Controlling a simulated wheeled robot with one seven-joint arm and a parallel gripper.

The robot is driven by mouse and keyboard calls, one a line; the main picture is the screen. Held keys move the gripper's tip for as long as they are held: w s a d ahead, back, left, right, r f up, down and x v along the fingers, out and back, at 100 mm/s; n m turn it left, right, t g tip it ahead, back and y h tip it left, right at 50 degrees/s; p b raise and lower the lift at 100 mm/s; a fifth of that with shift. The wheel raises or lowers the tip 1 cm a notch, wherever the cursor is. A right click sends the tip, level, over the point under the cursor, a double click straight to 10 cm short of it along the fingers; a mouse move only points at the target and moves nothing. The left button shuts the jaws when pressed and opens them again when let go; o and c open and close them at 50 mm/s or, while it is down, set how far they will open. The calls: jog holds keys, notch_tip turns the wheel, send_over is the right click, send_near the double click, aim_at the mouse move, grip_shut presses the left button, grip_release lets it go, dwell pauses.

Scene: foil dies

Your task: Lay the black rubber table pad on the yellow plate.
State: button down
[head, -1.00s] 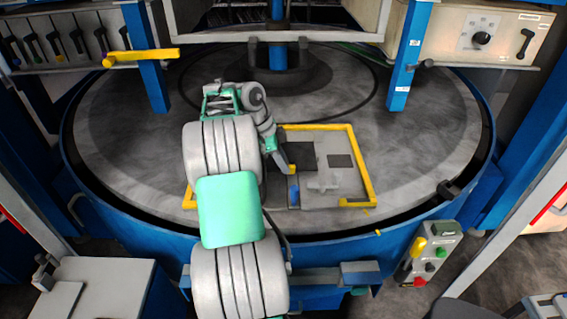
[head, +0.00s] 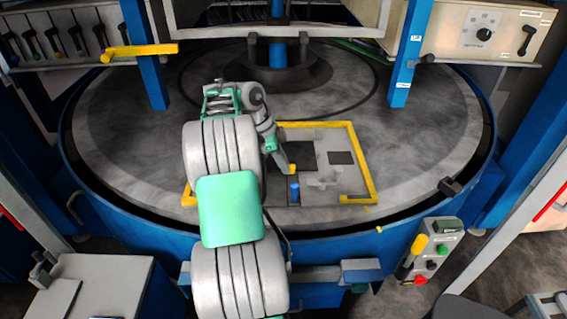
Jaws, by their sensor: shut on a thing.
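A flat grey plate (head: 322,196) with yellow edge strips lies on the round table. Two dark flat squares show inside the strips: a larger one (head: 302,155) close to my gripper and a smaller one (head: 341,157) to its right. Which is the black rubber table pad, I cannot tell for sure. My gripper (head: 287,168) points down at the left side of the larger square, with a small yellow patch at its tip. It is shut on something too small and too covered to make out. My arm hides the plate's left part.
A short blue upright piece (head: 294,191) stands just below my gripper's tip. Pale small parts (head: 322,180) lie right of it. The blue column (head: 278,40) rises at the table's middle. The grey table top (head: 420,140) is clear on the right.

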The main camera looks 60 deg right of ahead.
jog(key=shift+f+b, duration=0.45)
jog(key=shift+f, duration=0.05)
jog(key=c, duration=1.4)
grip_release()
jog(key=shift+o, duration=0.2)
